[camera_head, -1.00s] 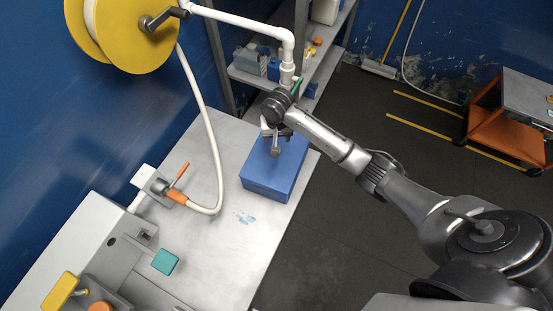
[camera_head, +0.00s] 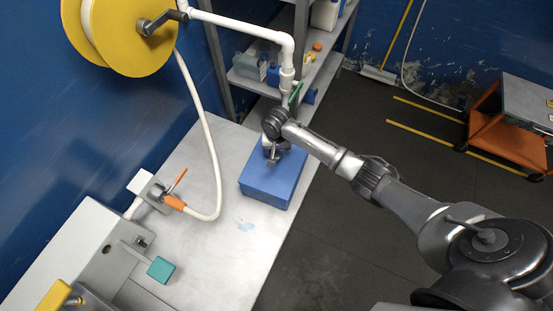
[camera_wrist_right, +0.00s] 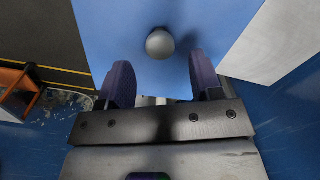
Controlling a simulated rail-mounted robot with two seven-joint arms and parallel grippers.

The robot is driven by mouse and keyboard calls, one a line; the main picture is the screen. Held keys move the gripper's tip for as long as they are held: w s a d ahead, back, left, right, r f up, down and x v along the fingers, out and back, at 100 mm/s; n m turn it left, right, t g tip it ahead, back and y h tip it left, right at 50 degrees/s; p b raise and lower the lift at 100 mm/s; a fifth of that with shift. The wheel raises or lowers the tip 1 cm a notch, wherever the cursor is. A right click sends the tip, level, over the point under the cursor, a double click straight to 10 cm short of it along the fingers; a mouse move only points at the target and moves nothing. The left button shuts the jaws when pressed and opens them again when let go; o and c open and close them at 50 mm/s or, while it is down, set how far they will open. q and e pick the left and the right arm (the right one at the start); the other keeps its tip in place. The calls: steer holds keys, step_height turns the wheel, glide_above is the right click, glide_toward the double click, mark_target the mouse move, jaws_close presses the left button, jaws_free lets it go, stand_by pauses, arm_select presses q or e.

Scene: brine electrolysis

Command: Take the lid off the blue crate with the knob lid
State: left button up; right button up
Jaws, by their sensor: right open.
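The blue crate (camera_head: 268,187) stands on the pale worktop near its far right edge. Its lid is on, and in the right wrist view the flat blue lid (camera_wrist_right: 115,25) fills the upper middle. A round grey knob (camera_wrist_right: 160,43) stands up from the lid. My right gripper (camera_head: 272,160) is over the crate, and its arm hides part of the lid in the head view. In the right wrist view the fingers (camera_wrist_right: 158,75) are open and apart, with the knob just beyond their tips, roughly midway between them. My left gripper is not in view.
The worktop (camera_head: 215,255) is clear in front of the crate. A white hose (camera_head: 213,150) loops over it to an orange-ended fitting (camera_head: 174,202). A white pipe (camera_head: 287,60) comes down behind the crate. Shelves (camera_head: 250,82) stand behind, and an orange cart (camera_head: 500,130) is far right.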

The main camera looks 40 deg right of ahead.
mark_target(277, 155)
steer(key=shift+s+a+f, duration=0.1)
steer(key=shift+f, duration=2.05)
steer(key=c, duration=0.9)
steer(key=shift+c, duration=0.5)
steer(key=shift+r, duration=0.15)
